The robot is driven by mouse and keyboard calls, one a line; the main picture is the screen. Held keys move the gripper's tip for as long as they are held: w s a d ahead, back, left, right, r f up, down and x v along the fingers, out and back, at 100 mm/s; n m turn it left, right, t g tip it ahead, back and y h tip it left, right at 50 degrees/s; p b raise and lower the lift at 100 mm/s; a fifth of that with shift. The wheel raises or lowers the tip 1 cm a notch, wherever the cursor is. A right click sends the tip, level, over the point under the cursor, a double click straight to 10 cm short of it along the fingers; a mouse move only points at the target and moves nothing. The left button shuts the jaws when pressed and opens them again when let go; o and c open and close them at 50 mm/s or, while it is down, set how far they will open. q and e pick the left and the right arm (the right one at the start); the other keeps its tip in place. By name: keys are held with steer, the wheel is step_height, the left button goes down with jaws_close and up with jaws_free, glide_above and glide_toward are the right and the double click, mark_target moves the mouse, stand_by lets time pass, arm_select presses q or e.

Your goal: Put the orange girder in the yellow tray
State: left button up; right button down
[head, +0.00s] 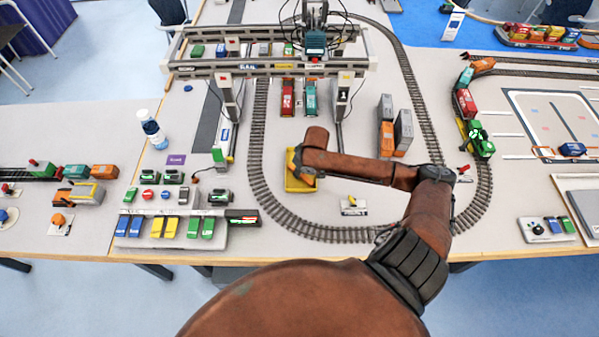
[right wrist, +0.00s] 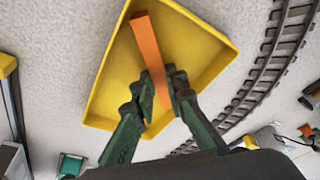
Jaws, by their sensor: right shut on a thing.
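The orange girder (right wrist: 147,42) is a straight bar held between the fingers of my right gripper (right wrist: 157,92). The girder shows over the tray floor, within the rim. I cannot tell whether it touches the floor. In the head view the right gripper is largely hidden behind my arm. My left gripper is not in view.
Curved track (head: 262,193) runs close around the tray. A grey gantry crane (head: 270,68) stands behind it, with red and teal wagons (head: 288,98) under it. Grey and orange containers (head: 386,138) stand to the right. A small stand (head: 353,206) is near the front.

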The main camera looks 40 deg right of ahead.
mark_target(306, 178)
steer(key=c, duration=1.9)
jaws_free()
steer(key=shift+c, duration=0.2)
steer(key=p+v, duration=0.2)
steer(key=v, duration=1)
steer(key=shift+p, duration=0.3)
